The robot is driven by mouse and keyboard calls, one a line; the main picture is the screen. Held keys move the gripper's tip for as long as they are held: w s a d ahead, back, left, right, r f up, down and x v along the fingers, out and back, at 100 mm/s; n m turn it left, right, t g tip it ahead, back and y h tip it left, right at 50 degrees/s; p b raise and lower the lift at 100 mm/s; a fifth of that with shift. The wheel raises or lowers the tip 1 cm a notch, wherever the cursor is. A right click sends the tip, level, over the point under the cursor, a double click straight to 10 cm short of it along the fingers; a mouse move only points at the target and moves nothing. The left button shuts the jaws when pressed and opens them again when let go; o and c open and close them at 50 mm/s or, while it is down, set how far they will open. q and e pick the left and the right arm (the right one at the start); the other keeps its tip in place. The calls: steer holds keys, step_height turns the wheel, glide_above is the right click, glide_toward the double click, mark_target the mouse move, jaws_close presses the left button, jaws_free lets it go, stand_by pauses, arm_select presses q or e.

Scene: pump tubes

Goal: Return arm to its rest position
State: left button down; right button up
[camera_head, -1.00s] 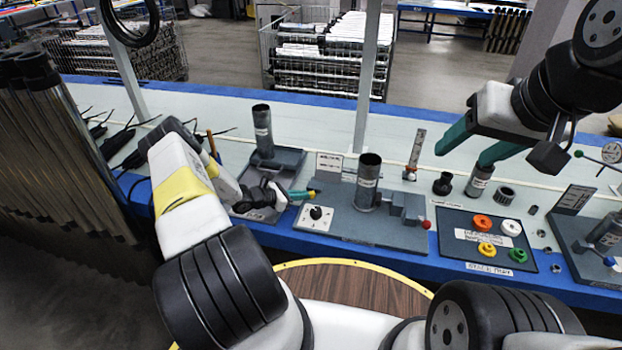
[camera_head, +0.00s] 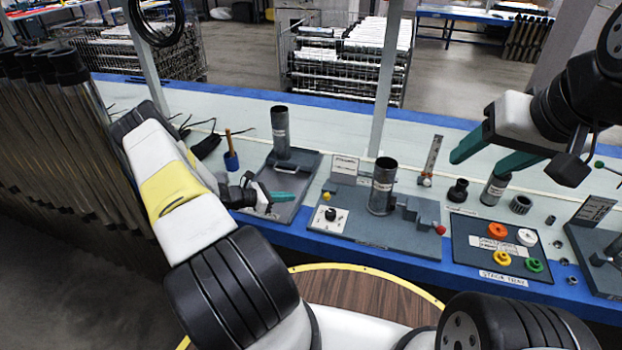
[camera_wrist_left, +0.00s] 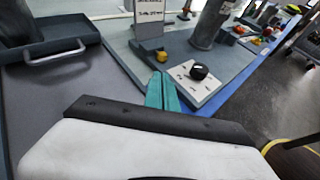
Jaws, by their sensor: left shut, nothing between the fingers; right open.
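My left gripper (camera_head: 283,196) is shut and empty, its teal fingers pressed together, above the front part of the grey tray (camera_head: 306,190) that holds an upright tube (camera_head: 280,130). In the left wrist view its closed fingers (camera_wrist_left: 162,92) point toward the white switch plate with a black knob (camera_wrist_left: 198,74). My right gripper (camera_head: 476,165) is open, its teal fingers spread apart and empty, above and behind a short labelled cylinder (camera_head: 495,189). I cannot tell whether the lower finger touches that cylinder.
A grey fixture with an upright tube (camera_head: 383,180) and a red knob stands mid-bench. The stack tray (camera_head: 467,254) holds orange, white, yellow and green rings. A blue cup (camera_head: 231,161) stands behind my left forearm. Long tubes (camera_head: 60,150) fill the left.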

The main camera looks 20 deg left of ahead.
arm_select(q)
steer(key=shift+s+a+r, duration=0.15)
steer(key=shift+s+a, duration=0.2)
steer(key=shift+w+d+r, duration=0.1)
steer(key=shift+r, duration=0.2)
steer(key=s+d+r+m+g+y, duration=0.1)
steer(key=s+d+r+m+g, duration=0.15)
steer(key=d+r+m, duration=0.6)
steer(key=s+d+r+m+g+y, duration=0.1)
steer(key=s+r+m+g, duration=0.2)
steer(key=r, duration=1.1)
steer(key=s+d+r+m+g+y, duration=0.15)
steer(key=s+d+r+m, duration=0.4)
steer(key=r, duration=0.55)
steer(key=s+r+m+t+y, duration=0.2)
steer(key=s+r+m, duration=0.3)
steer(key=s, duration=0.3)
steer(key=s+r+m+t+y, duration=0.2)
steer(key=s+r+m, duration=0.3)
steer(key=s, duration=0.4)
steer(key=shift+s+d+r, duration=0.25)
steer(key=shift+d+r, duration=0.05)
steer(key=shift+r, duration=0.3)
